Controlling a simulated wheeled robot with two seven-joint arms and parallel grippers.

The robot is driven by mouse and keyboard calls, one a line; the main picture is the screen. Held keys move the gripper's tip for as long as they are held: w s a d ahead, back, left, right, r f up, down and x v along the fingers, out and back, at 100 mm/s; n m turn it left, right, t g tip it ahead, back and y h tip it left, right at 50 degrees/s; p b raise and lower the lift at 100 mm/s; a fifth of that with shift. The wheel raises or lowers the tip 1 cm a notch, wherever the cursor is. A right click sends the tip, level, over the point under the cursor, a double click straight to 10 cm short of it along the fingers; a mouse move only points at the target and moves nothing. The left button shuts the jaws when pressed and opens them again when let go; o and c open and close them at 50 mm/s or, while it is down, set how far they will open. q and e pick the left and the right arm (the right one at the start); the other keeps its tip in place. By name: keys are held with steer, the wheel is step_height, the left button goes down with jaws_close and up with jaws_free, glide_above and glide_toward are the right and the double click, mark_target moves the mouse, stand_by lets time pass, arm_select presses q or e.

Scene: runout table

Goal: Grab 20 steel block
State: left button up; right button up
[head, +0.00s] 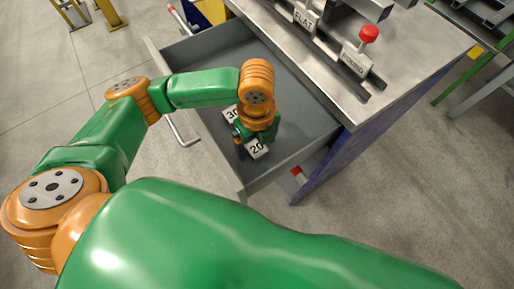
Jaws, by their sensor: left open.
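The steel block marked 20 (257,149) lies in the open grey drawer (292,112), near its front right corner. A block marked 30 (231,114) lies beside it, further back and to the left, partly covered by my arm. My left gripper (243,146) reaches down into the drawer at the 20 block. It is open, its fingers mostly hidden under the wrist, and I cannot tell whether they touch the block. My right gripper is out of view.
The drawer's front wall and handle (184,132) face left. The steel tabletop (420,45) above carries a block marked FLAT (304,18) and another labelled block with a red knob (368,34). Grey floor lies around the table.

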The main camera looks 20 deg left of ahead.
arm_select(q)
steer(key=shift+f, duration=0.45)
jaws_close()
steer(key=shift+r, duration=0.1)
